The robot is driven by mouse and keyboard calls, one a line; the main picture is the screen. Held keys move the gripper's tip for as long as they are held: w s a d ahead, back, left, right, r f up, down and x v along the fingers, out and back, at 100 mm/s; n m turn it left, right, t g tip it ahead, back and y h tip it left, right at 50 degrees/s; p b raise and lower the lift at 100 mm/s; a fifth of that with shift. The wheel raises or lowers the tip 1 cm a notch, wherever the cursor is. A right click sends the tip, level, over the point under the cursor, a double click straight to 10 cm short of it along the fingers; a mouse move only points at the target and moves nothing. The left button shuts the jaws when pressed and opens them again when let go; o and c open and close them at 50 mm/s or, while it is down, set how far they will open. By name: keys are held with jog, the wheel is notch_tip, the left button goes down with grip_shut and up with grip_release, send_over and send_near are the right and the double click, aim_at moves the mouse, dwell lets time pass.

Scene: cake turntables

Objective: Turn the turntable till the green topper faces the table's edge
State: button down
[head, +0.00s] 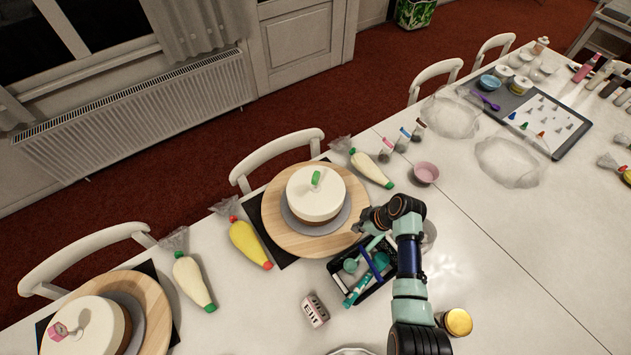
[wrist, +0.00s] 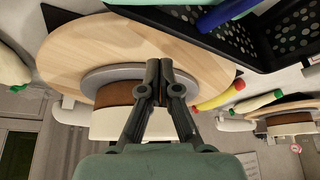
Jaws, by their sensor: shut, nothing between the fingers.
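The wooden turntable (head: 283,228) stands near the far edge of the table, with a white-topped cake (head: 303,202) on a grey plate at its middle. The green topper (head: 317,178) stands on top of the cake. In the wrist view, the turntable (wrist: 75,50) and the cake (wrist: 110,124) appear upside down, and the topper is not visible. My gripper (head: 361,225) is at the turntable's right side, by its rim. Its fingers (wrist: 159,66) are shut together with nothing between them. I cannot tell whether they touch the board.
A black basket of tools (head: 345,294) sits close under my arm. A second turntable (head: 152,305) bears a cake with a pink topper at lower left. Piping bags (head: 250,244) (head: 371,168) flank the turntable. A pink bowl (head: 426,172) is to the right.

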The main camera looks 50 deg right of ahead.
aim_at(327, 248)
jog(key=shift+f, duration=0.1)
jog(key=shift+f+b, duration=1.25)
jog(key=shift+f, duration=0.1)
jog(key=shift+a+r+p, duration=0.15)
jog(key=shift+a+p, duration=0.3)
jog(key=shift+p, duration=0.05)
jog(key=shift+w+a+p, duration=0.25)
jog(key=shift+a+p, duration=0.5)
jog(key=shift+a, duration=0.4)
jog(key=shift+w+a+p, duration=0.25)
jog(key=shift+a+p, duration=0.45)
jog(key=shift+a, duration=0.45)
jog(key=shift+w+a+p, duration=0.25)
jog(key=shift+w+a, duration=0.15)
jog(key=shift+a, duration=0.3)
jog(key=shift+w+a+p, duration=0.3)
jog(key=shift+w+a, duration=0.05)
jog(key=shift+a, duration=0.35)
jog(key=shift+w+a+p, duration=0.25)
jog(key=shift+w+a, duration=0.15)
jog(key=shift+a, duration=0.3)
jog(key=shift+r+p, duration=1.25)
jog(key=shift+r, duration=0.05)
